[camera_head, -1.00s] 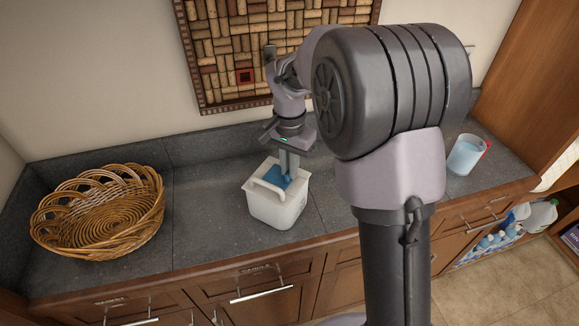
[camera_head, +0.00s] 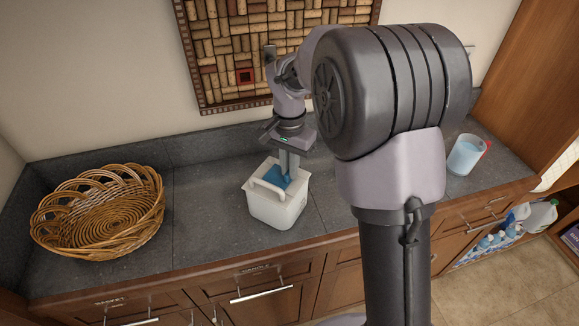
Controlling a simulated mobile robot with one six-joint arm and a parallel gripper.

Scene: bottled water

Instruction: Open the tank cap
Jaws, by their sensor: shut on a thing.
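A white tank (camera_head: 277,210) with a handle stands upright on the dark counter, left of my arm. Its blue cap (camera_head: 273,176) is on the top, behind the handle. My gripper (camera_head: 287,175) points straight down over the tank and is shut on the blue cap. The fingers hide part of the cap. The cap appears to be at the tank's top; I cannot tell whether it is loose.
A wicker basket (camera_head: 100,213) sits on the counter (camera_head: 200,215) at the left. A pitcher of bluish liquid (camera_head: 465,155) stands at the right. A cork board (camera_head: 235,60) hangs on the wall behind. Bottles (camera_head: 495,240) stand lower right.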

